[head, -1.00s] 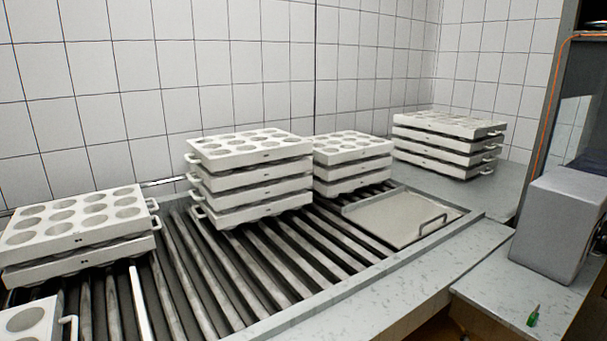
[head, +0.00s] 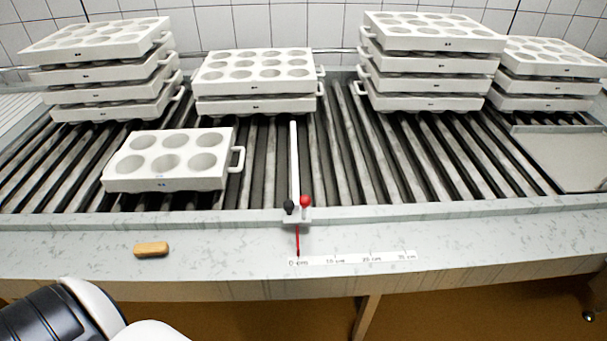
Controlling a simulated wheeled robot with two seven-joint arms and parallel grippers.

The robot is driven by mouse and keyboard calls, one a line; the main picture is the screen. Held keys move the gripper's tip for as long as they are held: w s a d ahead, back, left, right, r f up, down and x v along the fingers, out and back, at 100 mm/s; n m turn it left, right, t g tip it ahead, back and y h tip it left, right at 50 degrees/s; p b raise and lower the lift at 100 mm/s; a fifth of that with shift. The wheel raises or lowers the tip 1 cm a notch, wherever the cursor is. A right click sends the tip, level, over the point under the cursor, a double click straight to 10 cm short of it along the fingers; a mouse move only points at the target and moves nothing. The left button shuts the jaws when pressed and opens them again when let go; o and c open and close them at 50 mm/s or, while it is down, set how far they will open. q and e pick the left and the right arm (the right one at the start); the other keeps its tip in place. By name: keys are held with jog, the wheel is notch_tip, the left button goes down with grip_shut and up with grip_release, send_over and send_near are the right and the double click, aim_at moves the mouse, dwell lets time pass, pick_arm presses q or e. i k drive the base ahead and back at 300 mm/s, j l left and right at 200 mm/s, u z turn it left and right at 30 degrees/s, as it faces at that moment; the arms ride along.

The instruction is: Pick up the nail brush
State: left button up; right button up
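A small tan, wood-coloured block with rounded ends (head: 151,249), which looks like the nail brush, lies on the grey stone ledge in front of the roller bed, at the left. Only its plain top and front side show; no bristles can be made out. Part of my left arm shows at the bottom left corner, below the brush and apart from it. Neither of my grippers is in the picture.
A six-hole mould (head: 165,160) lies on the rollers behind the brush. Several stacks of moulds stand further back. A ruler strip (head: 352,258) lies on the ledge (head: 480,243), right of the brush, below a small stand with red and black knobs (head: 298,208). The ledge around the brush is clear.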

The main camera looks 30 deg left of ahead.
aim_at(142, 249)
jog(key=u, duration=2.15)
